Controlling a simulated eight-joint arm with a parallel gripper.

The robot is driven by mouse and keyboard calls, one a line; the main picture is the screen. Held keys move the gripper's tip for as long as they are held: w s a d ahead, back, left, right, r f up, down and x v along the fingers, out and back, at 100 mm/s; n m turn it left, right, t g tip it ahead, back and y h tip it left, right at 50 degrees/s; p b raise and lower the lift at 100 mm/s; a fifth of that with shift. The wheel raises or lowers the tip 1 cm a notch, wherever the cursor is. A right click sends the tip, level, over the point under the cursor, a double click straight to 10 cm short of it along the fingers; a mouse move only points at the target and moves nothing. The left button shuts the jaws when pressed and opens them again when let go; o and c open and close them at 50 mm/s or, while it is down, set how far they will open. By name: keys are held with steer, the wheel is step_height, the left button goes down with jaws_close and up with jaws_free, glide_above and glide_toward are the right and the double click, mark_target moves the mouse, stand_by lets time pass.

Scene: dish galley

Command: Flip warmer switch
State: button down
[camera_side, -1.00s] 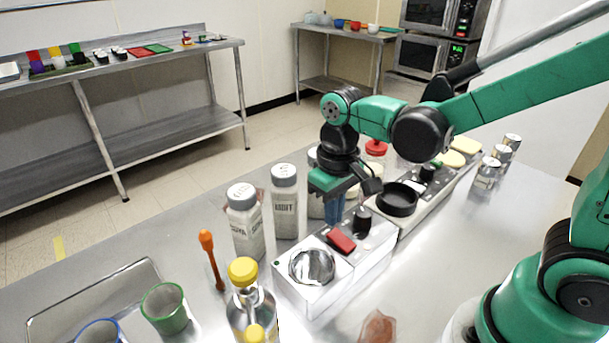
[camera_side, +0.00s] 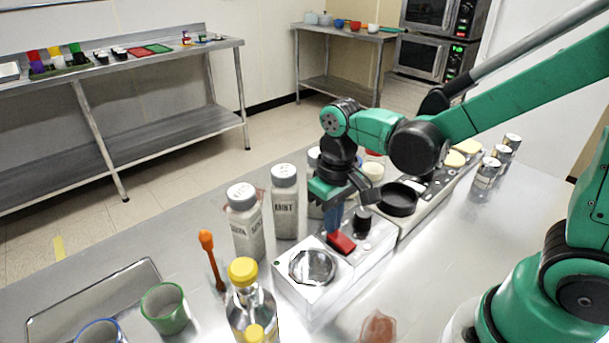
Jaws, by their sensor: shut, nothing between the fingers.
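The warmer (camera_side: 300,298) is a white box with a round shiny plate (camera_side: 313,265) on top, near the middle of the table. Its red switch (camera_side: 343,244) sits behind the plate, and a black knob (camera_side: 362,219) stands further back. The fingers partly hide that end, and I cannot tell which way the switch is tipped.
Grey-capped jars (camera_side: 244,222) stand close left of the gripper. A yellow-capped bottle (camera_side: 246,300) and an orange utensil (camera_side: 211,258) are at front left. A black pan (camera_side: 398,198) sits on another unit behind. Cans (camera_side: 486,173) stand at back right. The table right of the warmer is mostly clear.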

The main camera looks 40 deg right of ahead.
mark_target(345, 235)
steer(key=shift+f, duration=0.4)
steer(key=shift+r, duration=3.55)
steer(key=shift+s+d+r+t, duration=0.15)
steer(key=shift+s+d+t, duration=0.3)
steer(key=shift+t, duration=0.7)
steer(key=shift+s+d+r+t, duration=0.15)
steer(key=shift+d+t, duration=0.45)
steer(key=shift+t, duration=0.6)
steer(key=shift+s+d+r+t, duration=0.15)
steer(key=shift+s+d+t, duration=0.3)
steer(key=shift+t, duration=0.7)
steer(key=shift+w+d, duration=0.1)
steer(key=shift+w, duration=0.05)
